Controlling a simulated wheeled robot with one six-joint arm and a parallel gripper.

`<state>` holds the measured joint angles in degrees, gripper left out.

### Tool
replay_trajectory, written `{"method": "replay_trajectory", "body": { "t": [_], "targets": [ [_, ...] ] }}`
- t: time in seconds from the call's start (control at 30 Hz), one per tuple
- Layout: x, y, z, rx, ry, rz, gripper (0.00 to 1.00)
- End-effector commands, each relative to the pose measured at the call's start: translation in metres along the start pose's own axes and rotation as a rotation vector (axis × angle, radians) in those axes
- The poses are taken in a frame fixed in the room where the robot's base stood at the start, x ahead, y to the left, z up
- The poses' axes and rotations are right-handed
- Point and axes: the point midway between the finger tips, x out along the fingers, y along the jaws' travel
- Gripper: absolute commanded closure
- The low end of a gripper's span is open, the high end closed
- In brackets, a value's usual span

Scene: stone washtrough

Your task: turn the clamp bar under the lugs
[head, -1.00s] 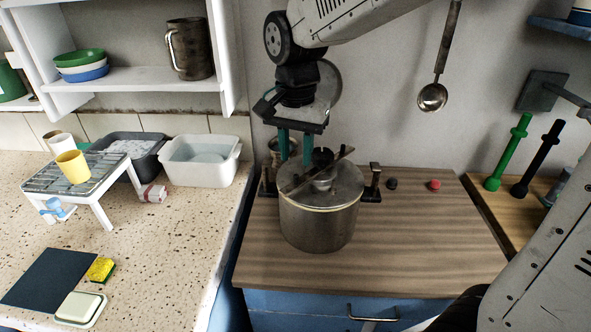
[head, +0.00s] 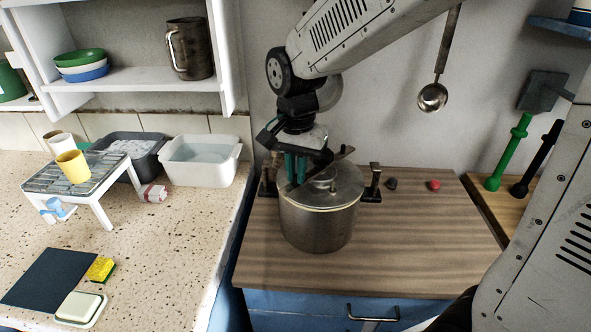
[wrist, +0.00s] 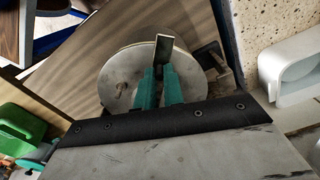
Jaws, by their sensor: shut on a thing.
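A steel pot (head: 318,228) with a flat lid (head: 345,192) stands on the wooden counter. A dark clamp bar (head: 343,154) lies slantwise across the lid top; its near left part is hidden behind my fingers. My gripper (head: 297,178) is above the left half of the lid, shut on the clamp bar. In the wrist view the bar (wrist: 162,48) sticks out between the two teal fingertips (wrist: 159,78), over the lid (wrist: 118,80). A dark upright lug (head: 373,180) stands right of the pot and another lug (head: 267,182) left of it, partly hidden. The bar's visible end points away from the right lug.
A dark knob (head: 391,183) and a red knob (head: 434,185) sit right of the pot. A ladle (head: 433,95) hangs on the wall behind. The wooden counter (head: 430,235) is clear in front and to the right. A white basin (head: 200,162) stands on the left worktop.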

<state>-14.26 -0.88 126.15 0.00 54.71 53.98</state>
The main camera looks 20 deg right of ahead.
Motion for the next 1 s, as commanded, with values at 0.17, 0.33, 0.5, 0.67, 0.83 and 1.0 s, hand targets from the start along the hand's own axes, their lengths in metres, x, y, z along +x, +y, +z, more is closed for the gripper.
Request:
{"method": "replay_trajectory", "body": {
  "t": [0.17, 0.33, 0.5, 0.67, 0.83, 1.0],
  "targets": [
    [0.0, -0.002, -0.001, 0.028, 0.0, 0.001, 1.0],
    [0.0, -0.008, -0.004, 0.106, -0.001, 0.001, 1.0],
    [0.0, -0.017, -0.009, 0.235, -0.001, 0.001, 1.0],
    [0.0, -0.027, -0.017, 0.38, 0.0, 0.0, 1.0],
    [0.0, -0.035, -0.027, 0.533, 0.0, 0.0, 1.0],
    [0.0, -0.041, -0.036, 0.667, 0.0, 0.0, 1.0]
  ]
}}
